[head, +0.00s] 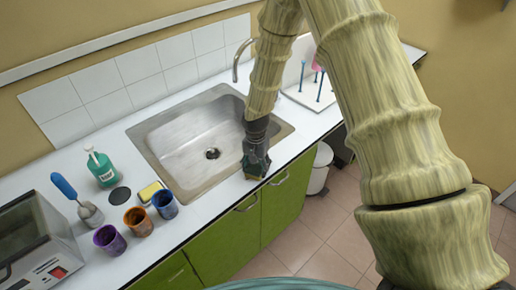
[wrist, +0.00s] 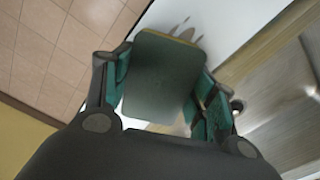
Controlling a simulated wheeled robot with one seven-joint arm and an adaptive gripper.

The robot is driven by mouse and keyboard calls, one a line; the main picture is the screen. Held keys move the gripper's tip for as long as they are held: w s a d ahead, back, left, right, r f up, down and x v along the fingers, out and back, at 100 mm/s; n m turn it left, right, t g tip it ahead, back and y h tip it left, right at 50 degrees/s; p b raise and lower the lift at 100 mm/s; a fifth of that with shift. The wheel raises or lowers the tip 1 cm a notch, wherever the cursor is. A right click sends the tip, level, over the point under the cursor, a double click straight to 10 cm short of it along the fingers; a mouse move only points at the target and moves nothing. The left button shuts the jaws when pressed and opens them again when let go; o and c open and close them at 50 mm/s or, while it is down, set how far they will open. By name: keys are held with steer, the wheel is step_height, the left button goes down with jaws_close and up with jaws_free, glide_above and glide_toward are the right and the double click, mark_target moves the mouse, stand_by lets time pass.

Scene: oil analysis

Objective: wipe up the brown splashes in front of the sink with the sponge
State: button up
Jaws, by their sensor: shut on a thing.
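My gripper (head: 256,160) is at the front right corner of the sink (head: 195,140), low over the counter strip. In the wrist view my gripper (wrist: 160,90) is shut on a sponge (wrist: 163,75), with a dark green face and a thin yellow edge. The sponge is mostly hidden by the fingers in the head view. Small greyish-brown marks (wrist: 183,27) show on the white counter just past the sponge in the wrist view. I cannot tell whether they are splashes or shadow. No splash shows clearly in the head view.
Left of the sink stand a green bottle (head: 101,167), a yellow block (head: 150,191), and blue (head: 165,205), orange (head: 138,222) and purple (head: 109,240) cups. A drying rack (head: 315,88) is behind right. The counter front edge drops to green cabinets (head: 225,240).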

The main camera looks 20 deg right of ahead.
mark_target(257, 165)
steer(key=shift+w+d+r, duration=0.15)
steer(key=shift+w+d, duration=0.05)
steer(key=shift+d, duration=0.2)
step_height(257, 165, up, 4)
steer(key=shift+s+a+f+p, duration=0.1)
steer(key=shift+p, duration=1)
step_height(257, 165, up, 2)
steer(key=shift+r+p, duration=0.1)
steer(key=shift+p, duration=0.6)
steer(key=shift+r+p, duration=0.45)
steer(key=shift+r, duration=0.4)
steer(key=shift+f+b, duration=0.25)
steer(key=shift+b, duration=0.5)
steer(key=shift+s+r+b, duration=0.1)
steer(key=shift+s+b, duration=0.05)
steer(key=shift+b, duration=0.6)
